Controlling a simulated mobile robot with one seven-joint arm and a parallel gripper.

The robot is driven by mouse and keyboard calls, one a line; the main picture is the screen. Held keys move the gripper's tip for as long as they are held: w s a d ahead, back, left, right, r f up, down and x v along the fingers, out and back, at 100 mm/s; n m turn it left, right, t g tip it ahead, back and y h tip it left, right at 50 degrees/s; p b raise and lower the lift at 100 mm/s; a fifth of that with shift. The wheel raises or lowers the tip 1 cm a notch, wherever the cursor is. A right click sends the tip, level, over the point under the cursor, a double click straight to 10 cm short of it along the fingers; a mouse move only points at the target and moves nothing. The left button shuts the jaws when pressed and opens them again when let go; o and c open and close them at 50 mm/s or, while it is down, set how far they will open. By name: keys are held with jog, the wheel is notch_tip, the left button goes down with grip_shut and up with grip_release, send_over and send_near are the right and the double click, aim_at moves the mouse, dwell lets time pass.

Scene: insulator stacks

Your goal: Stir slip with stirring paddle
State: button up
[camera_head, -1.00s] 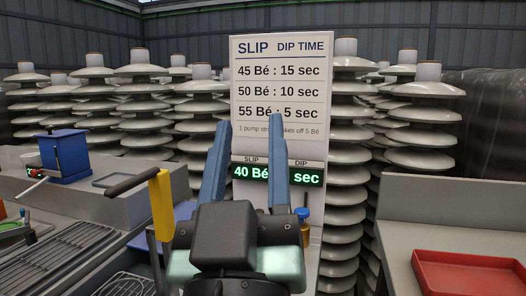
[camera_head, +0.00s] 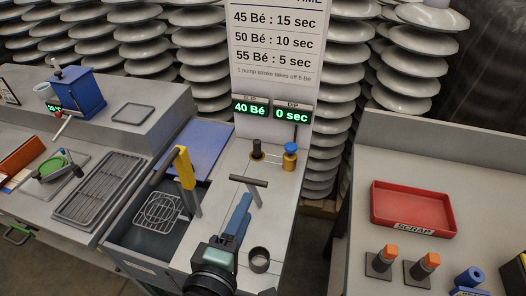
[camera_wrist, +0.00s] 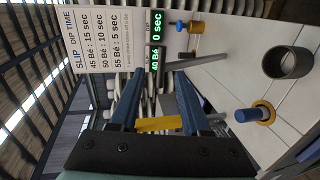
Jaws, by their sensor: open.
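My gripper (camera_head: 240,214) is in the lower middle of the head view, its blue fingers pointing forward over the light counter. In the wrist view the fingers (camera_wrist: 155,103) are apart with nothing held between them. A dark T-shaped handle on a grey shaft (camera_head: 250,187) stands just beyond the fingertips; it looks like the stirring paddle, but its lower end is hidden. A yellow upright with a black grip (camera_head: 186,170) stands to the left, by a dark tank (camera_head: 130,232) with a wire basket (camera_head: 160,212). The display (camera_head: 250,108) reads 40 Bé. I cannot see the slip surface.
A brass fitting with a blue knob (camera_head: 290,156) and a black knob (camera_head: 257,150) stand behind the T-handle. A dark ring (camera_head: 260,259) is right of my gripper. A red scrap tray (camera_head: 412,208) is on the right counter. Insulator stacks stand behind the sign (camera_head: 272,45).

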aim_at(260, 181)
jog(key=x, duration=1.3)
jog(key=shift+s+f+p, duration=0.1)
jog(key=shift+f+p, duration=0.05)
jog(key=shift+p, duration=0.15)
grip_shut()
dwell(0.9)
